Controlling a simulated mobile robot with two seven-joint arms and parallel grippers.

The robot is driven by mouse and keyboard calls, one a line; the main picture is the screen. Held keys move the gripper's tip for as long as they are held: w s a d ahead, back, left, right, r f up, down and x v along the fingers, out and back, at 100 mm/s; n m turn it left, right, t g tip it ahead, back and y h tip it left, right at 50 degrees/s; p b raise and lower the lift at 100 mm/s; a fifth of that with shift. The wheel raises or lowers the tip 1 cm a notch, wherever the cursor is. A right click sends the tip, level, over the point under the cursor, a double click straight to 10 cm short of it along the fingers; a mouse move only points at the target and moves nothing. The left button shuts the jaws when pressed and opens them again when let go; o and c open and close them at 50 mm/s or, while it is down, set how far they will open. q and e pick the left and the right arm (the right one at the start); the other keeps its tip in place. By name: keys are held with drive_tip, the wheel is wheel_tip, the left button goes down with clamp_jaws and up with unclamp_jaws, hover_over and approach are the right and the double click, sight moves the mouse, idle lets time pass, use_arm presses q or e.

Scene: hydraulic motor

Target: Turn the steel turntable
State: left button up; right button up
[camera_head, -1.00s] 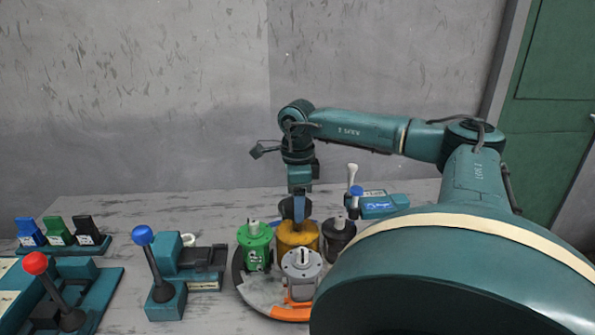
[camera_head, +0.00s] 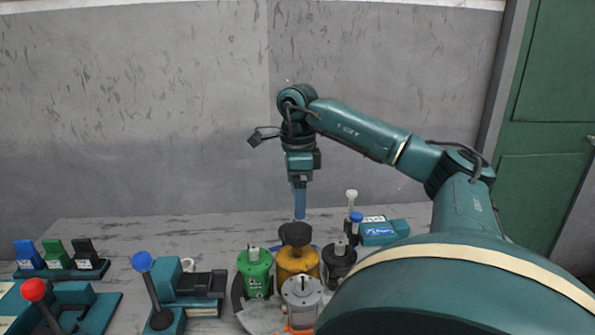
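The steel turntable (camera_head: 262,319) is a grey disc at the bottom middle, cut off by the lower edge. A green motor (camera_head: 255,272), a yellow motor (camera_head: 285,263), a dark grey motor (camera_head: 338,262) and a light grey motor (camera_head: 302,297) stand on or around it. A black knob (camera_head: 295,234) rises at the yellow motor. My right gripper (camera_head: 299,210) points down with blue fingers just above this knob, apparently clear of it. The fingers overlap in this view, so their opening cannot be told. My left gripper is not in view.
A blue-knobbed lever (camera_head: 142,262) and a red-knobbed lever (camera_head: 34,290) stand at left. Blue, green and black switches (camera_head: 57,254) sit behind them. A teal box (camera_head: 380,231) is at back right. My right arm hides the table's right front.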

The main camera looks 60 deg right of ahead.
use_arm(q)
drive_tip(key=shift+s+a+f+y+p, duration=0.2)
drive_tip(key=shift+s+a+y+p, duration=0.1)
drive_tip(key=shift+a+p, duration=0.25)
use_arm(e)
wheel_tip(320, 180, up, 5)
drive_tip(key=shift+f, duration=0.1)
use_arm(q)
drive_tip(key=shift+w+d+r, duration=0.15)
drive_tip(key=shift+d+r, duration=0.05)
